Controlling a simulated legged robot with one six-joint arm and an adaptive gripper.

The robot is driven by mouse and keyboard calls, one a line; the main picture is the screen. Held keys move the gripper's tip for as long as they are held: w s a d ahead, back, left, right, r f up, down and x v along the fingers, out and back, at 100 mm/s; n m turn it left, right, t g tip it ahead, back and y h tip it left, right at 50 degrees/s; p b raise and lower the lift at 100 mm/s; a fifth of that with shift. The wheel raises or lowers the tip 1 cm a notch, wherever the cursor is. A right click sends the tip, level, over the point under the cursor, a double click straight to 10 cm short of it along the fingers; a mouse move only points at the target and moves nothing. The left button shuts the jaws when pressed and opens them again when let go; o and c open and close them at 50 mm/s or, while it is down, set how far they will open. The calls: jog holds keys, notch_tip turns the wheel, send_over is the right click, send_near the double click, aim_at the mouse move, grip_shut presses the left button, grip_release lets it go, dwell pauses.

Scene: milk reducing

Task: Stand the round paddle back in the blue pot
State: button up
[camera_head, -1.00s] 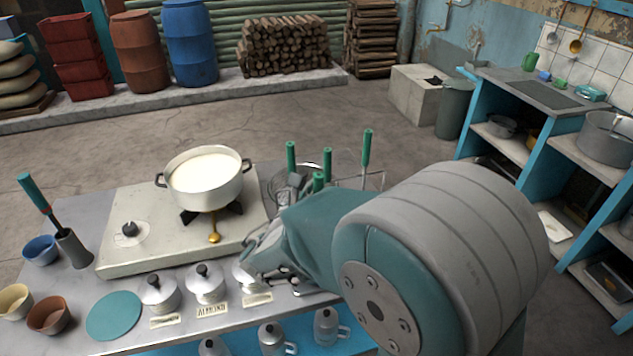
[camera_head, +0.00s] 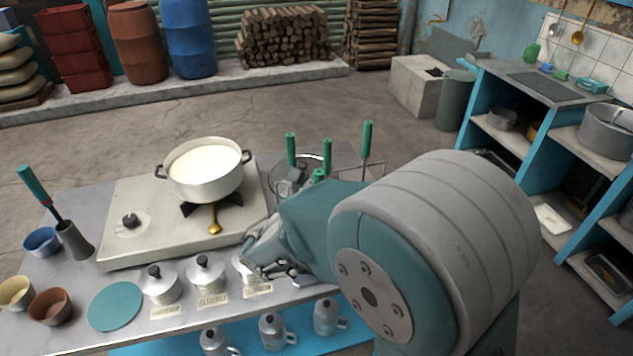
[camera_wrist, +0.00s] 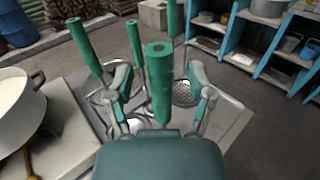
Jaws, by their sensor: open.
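In the wrist view my gripper (camera_wrist: 160,71) is open, its two fingers on either side of an upright green handle (camera_wrist: 160,95). I cannot tell whether they touch it. More green-handled tools stand in a wire rack (camera_head: 345,172) on the table, one with a perforated round head (camera_wrist: 184,92). I cannot tell which tool is the round paddle, as most heads are hidden. No pot in the rack area looks clearly blue. A small blue bowl (camera_head: 41,242) stands at the table's left. Beside it a grey holder (camera_head: 75,242) holds a green-handled tool (camera_head: 40,192).
A white pot of milk (camera_head: 203,172) sits on the stove (camera_head: 130,195), left of the rack. Small lidded pots (camera_head: 160,285) and a teal disc (camera_head: 115,306) lie along the front. Blue shelves (camera_head: 540,130) stand to the right. The floor behind the table is clear.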

jog(key=v, duration=1.1)
jog(key=shift+s+a, duration=0.2)
jog(key=shift+s, duration=0.1)
jog(key=v, duration=0.9)
dwell(0.5)
